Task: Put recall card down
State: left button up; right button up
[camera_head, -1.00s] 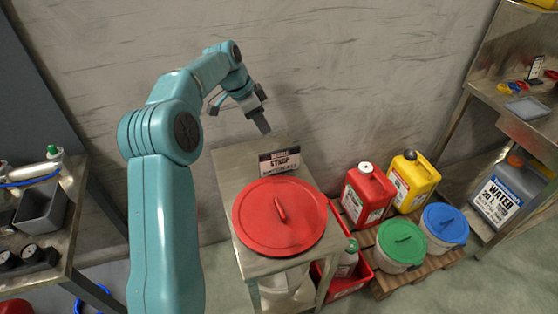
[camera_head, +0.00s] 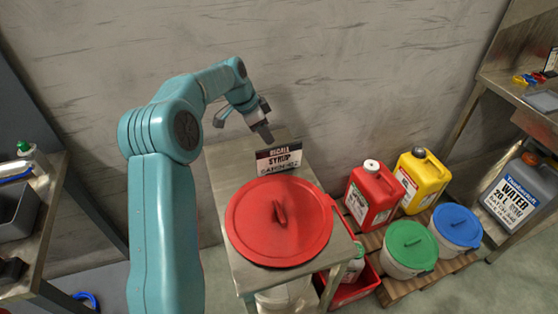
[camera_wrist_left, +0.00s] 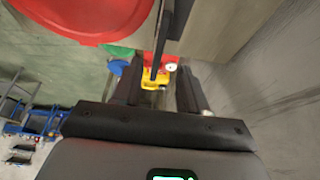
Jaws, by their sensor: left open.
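The recall card (camera_head: 279,158), a small sign with a dark top band and "SYRUP" on white, stands upright on the steel table (camera_head: 222,172) behind a red round lid (camera_head: 278,222). My left gripper (camera_head: 266,133) points down at the card's top edge, on its far side. In the left wrist view the open fingers (camera_wrist_left: 157,66) are spread, with a thin dark upright edge (camera_wrist_left: 160,45), probably the card seen edge-on, between them. I cannot tell whether either finger touches it. My right gripper is not in view.
A red jug (camera_head: 372,195), a yellow jug (camera_head: 421,180), a green-lidded tub (camera_head: 408,247) and a blue-lidded tub (camera_head: 456,227) stand on a pallet right of the table. The wall (camera_head: 330,70) is close behind. A side bench (camera_head: 45,235) is at left.

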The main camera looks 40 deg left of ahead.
aim_at(276, 148)
pick_arm(q)
jog(key=p+x, duration=0.1)
jog(key=x, duration=1)
jog(key=shift+w+d, duration=0.1)
jog(key=shift+w, duration=0.05)
jog(key=shift+r, duration=0.1)
jog(key=shift+f+b, duration=0.25)
jog(key=shift+b, duration=0.05)
grip_shut()
